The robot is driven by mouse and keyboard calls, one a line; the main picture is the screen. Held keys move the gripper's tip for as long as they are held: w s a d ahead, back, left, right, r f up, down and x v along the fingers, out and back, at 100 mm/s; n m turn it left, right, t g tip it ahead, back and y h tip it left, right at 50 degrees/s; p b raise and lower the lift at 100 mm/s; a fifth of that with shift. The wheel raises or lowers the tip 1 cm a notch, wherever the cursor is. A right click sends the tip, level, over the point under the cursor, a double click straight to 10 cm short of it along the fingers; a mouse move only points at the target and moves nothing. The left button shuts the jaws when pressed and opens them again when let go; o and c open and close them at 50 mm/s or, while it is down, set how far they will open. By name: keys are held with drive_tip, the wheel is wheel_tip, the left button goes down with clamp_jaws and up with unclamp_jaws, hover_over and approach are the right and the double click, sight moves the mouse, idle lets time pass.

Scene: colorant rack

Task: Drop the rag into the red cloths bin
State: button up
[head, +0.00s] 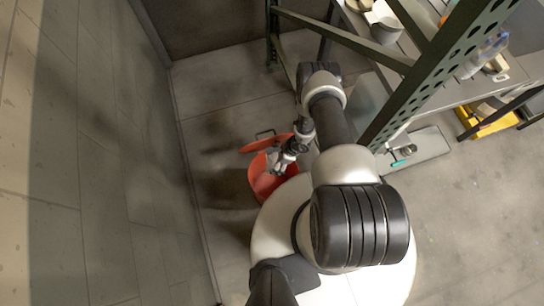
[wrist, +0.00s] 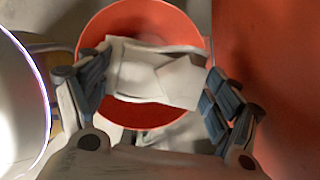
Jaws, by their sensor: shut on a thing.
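The rag (wrist: 155,75) is a pale folded cloth between the two fingers of my gripper (wrist: 155,88) in the wrist view. My gripper is shut on it. How far the rag is above the rim I cannot tell. In the head view the bin (head: 262,185) stands on the floor, with its red lid (head: 265,143) raised at the far side. My gripper (head: 277,165) is over the bin there, and the rag is hard to make out.
A green metal rack (head: 425,75) with shelves stands to the right of my arm. A wall (head: 110,150) runs along the left. Open floor is at the lower right.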

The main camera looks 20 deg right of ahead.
drive_tip(key=shift+s+f+b, duration=0.2)
drive_tip(key=shift+f+b, duration=0.4)
drive_tip(key=shift+f, duration=0.1)
wheel_tip(320, 180, down, 4)
drive_tip(key=b, duration=0.4)
drive_tip(key=shift+f, duration=0.2)
drive_tip(key=o, duration=1)
drive_tip(key=shift+o, duration=0.2)
drive_tip(key=v, duration=1.2)
